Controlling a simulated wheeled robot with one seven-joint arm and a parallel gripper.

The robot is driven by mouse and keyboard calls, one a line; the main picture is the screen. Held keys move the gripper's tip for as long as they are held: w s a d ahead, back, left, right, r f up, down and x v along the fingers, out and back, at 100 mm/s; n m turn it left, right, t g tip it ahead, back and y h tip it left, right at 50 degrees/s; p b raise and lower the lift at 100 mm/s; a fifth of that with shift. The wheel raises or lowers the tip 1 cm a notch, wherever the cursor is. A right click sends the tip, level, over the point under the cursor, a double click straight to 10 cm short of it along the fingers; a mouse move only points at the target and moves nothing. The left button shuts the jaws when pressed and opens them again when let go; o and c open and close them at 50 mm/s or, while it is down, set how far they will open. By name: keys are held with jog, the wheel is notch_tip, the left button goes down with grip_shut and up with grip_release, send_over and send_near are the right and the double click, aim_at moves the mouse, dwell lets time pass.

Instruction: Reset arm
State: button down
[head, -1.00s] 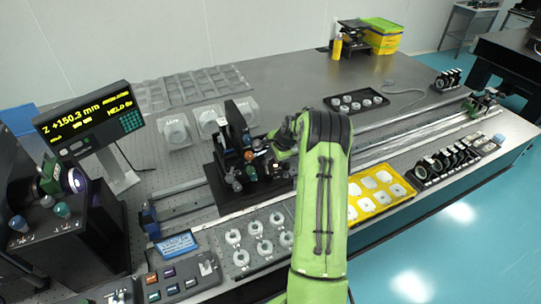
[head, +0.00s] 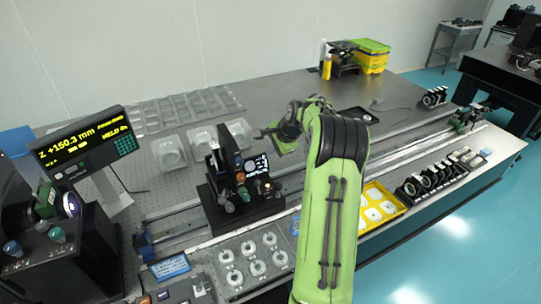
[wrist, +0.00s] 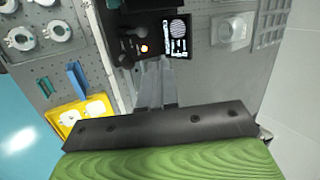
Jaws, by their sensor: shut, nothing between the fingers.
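My green arm reaches over the optical table (head: 290,92) in the head view. My gripper (head: 262,132) is raised at the end of the bent wrist, beside and behind the black stage assembly (head: 232,195), with a gap between them in the picture. In the wrist view my gripper (wrist: 155,68) shows as two grey fingers held together, with nothing between them. The assembly's small lit screen (wrist: 177,37) and a glowing orange spot lie beyond the fingertips. My forearm hides part of the rail and the tray area behind it.
A readout display (head: 85,147) stands at the left. A yellow tray (head: 378,207) sits right of my arm, with a row of black mounts (head: 430,180) beyond it. A long rail (head: 400,138) crosses the table. The back middle of the table is clear.

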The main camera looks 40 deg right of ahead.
jog(key=shift+w+f, duration=0.15)
jog(key=s+a+r+n, duration=0.2)
jog(key=a+r+n, duration=0.15)
jog(key=a, duration=0.35)
jog(key=s+a+r+n+g, duration=0.1)
jog(key=s+a+r+n, duration=0.2)
jog(key=a+r, duration=0.3)
jog(key=s+a+r+n, duration=0.2)
jog(key=a+r+n, duration=0.1)
jog(key=a, duration=0.6)
jog(key=s+a+n, duration=0.5)
jog(key=s, duration=0.6)
jog(key=s+a+n, duration=0.5)
jog(key=s+a, duration=0.1)
jog(key=s, duration=0.4)
jog(key=shift+s+f, duration=0.35)
jog(key=shift+f, duration=0.1)
